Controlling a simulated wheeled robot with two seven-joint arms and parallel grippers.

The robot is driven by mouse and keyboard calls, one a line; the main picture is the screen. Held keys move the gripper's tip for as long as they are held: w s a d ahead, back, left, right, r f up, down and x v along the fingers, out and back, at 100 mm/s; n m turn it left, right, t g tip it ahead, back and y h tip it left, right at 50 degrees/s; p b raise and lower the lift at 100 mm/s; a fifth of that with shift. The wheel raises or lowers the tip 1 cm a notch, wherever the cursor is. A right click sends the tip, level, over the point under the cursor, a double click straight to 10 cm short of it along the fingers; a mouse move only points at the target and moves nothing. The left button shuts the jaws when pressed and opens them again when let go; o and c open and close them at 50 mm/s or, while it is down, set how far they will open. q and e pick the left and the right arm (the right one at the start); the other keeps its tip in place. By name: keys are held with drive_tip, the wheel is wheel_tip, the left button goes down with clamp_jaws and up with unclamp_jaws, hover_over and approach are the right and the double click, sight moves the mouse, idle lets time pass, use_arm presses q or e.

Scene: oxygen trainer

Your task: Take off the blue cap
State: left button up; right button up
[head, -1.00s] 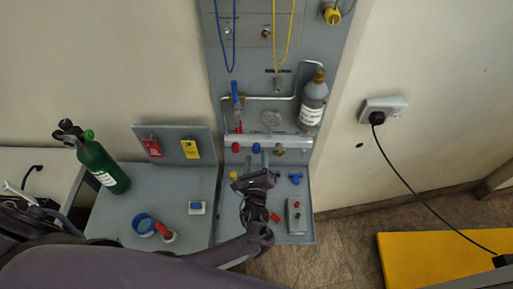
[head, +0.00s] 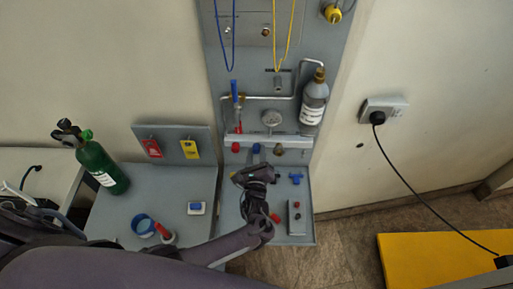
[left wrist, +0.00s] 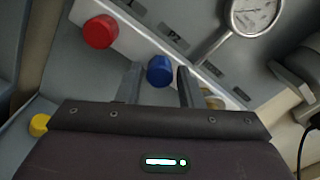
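The blue cap (head: 256,148) sits on the grey rail of the upright panel, between a red cap and a brass fitting. It also shows in the left wrist view (left wrist: 160,70). My left gripper (left wrist: 159,84) is open, with one finger on each side of the blue cap's near end. Narrow gaps show between the cap and the fingers, so it does not look gripped. In the head view the left gripper (head: 256,157) is just below the cap and partly covers it. My right gripper is not in view.
The red cap (left wrist: 100,32) is left of the blue cap, and a round gauge (left wrist: 254,14) is above right. A grey bottle (head: 313,101) hangs at the panel's right. The shelf below holds a blue tee fitting (head: 296,178) and a grey box with red buttons (head: 296,217).

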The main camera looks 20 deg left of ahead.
use_arm(q)
drive_tip(key=c, duration=0.7)
drive_tip(key=shift+f+n, duration=0.1)
drive_tip(key=shift+n, duration=1)
clamp_jaws()
drive_tip(key=shift+n, duration=0.6)
drive_tip(key=shift+b, duration=0.3)
drive_tip(key=shift+n, duration=1.7)
drive_tip(key=shift+b, duration=0.3)
